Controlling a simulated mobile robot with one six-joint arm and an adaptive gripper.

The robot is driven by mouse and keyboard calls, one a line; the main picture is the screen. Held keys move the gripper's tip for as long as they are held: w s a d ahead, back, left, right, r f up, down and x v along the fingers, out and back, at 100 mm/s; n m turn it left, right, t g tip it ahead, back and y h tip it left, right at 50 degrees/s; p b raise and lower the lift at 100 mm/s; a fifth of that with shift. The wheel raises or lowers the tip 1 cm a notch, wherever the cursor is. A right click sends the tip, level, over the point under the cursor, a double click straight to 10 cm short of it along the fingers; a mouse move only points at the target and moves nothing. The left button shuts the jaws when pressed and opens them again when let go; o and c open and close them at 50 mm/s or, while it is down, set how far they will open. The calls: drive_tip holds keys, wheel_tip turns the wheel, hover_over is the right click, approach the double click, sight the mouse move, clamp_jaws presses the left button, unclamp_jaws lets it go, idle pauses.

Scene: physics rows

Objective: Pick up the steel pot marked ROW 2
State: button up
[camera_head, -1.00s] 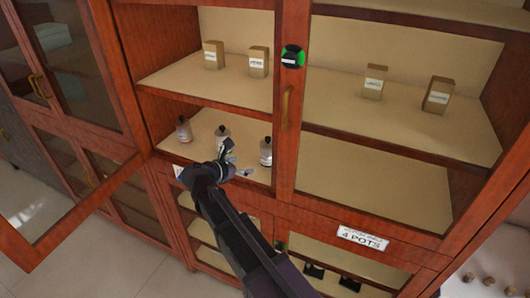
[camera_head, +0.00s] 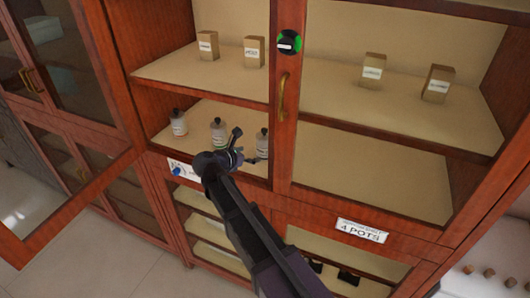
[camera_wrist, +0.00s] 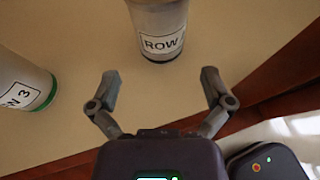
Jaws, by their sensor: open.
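Three grey pots stand on the lower left shelf in the head view: a left one (camera_head: 179,122), a middle one (camera_head: 218,130) and a right one (camera_head: 262,143). My gripper (camera_head: 238,144) is at the shelf front, by the middle and right pots. In the wrist view my gripper (camera_wrist: 160,88) is open and empty. A steel pot (camera_wrist: 160,22) labelled ROW stands upright just beyond the fingertips, roughly centred between them. Its number is not readable. Another pot (camera_wrist: 22,85) with a green base and a label ending in 3 is at the left.
The shelf (camera_wrist: 75,45) is bare between the pots. A wooden edge (camera_wrist: 285,75) runs along the right. Labelled boxes (camera_head: 254,52) stand on the shelf above. An open glass door (camera_head: 85,210) is at the left, and a post with a handle (camera_head: 282,95) is right of the pots.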

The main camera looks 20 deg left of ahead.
sight(259, 153)
drive_tip(key=shift+b+x, duration=0.3)
drive_tip(key=shift+x, duration=1.15)
drive_tip(key=shift+f+b+x, duration=0.25)
drive_tip(key=shift+b+x, duration=0.75)
drive_tip(key=shift+x, duration=0.9)
drive_tip(key=shift+w+d+f, duration=0.15)
drive_tip(key=shift+w+d, duration=0.15)
drive_tip(key=shift+w, duration=0.2)
drive_tip(key=c, duration=1.1)
drive_tip(key=shift+c, duration=0.2)
